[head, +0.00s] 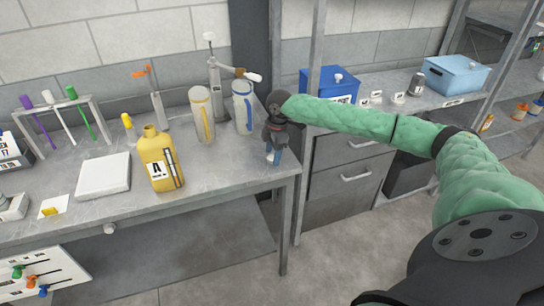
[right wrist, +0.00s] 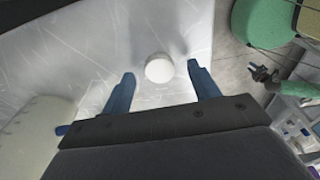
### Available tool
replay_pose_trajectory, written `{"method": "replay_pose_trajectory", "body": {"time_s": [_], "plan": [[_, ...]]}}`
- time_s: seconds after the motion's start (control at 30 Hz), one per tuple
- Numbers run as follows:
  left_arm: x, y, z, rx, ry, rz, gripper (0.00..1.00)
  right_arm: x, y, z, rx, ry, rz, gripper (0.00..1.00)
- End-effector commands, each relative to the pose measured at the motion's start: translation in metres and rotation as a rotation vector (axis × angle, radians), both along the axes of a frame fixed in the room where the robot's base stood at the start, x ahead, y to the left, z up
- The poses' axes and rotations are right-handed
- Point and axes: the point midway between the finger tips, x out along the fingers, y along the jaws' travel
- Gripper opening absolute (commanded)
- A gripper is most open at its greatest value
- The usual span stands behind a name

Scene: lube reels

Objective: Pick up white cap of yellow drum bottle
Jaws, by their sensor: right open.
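The yellow drum bottle (head: 157,160) stands upright on the grey bench in the head view, labelled A, with no cap seen on its neck. A small round white cap (right wrist: 158,68) shows in the right wrist view on the bench top; in the head view it shows as a small white spot (head: 269,156) near the bench's right corner. My right gripper (head: 275,158) points down over it. Its blue fingers (right wrist: 161,76) are open, one on each side of the cap, with gaps visible. My left gripper is not in view.
Two tall pale jugs, one with yellow trim (head: 202,115) and one with blue trim (head: 243,108), stand left of my right gripper. A white pad (head: 104,176) lies left of the bottle. The bench edge (head: 282,172) is close to the gripper. A metal post (head: 310,100) rises nearby.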

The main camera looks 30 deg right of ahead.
Motion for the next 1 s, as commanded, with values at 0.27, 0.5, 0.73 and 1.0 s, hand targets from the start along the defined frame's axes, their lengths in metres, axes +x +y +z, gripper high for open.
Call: {"method": "replay_pose_trajectory", "body": {"time_s": [0.27,0.5,0.73,1.0], "plan": [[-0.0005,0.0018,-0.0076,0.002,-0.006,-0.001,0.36,0.0002,0.0006,-0.0085,0.000,-0.001,0.000,0.61],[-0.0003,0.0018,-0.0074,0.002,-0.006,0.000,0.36,0.0002,0.0006,-0.0082,0.000,-0.001,0.000,0.35],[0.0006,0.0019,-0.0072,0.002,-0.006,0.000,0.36,0.0002,0.0005,-0.0081,0.000,-0.001,0.000,0.13],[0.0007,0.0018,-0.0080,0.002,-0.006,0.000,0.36,0.0003,0.0006,-0.0071,0.000,-0.001,0.000,0.13]]}}
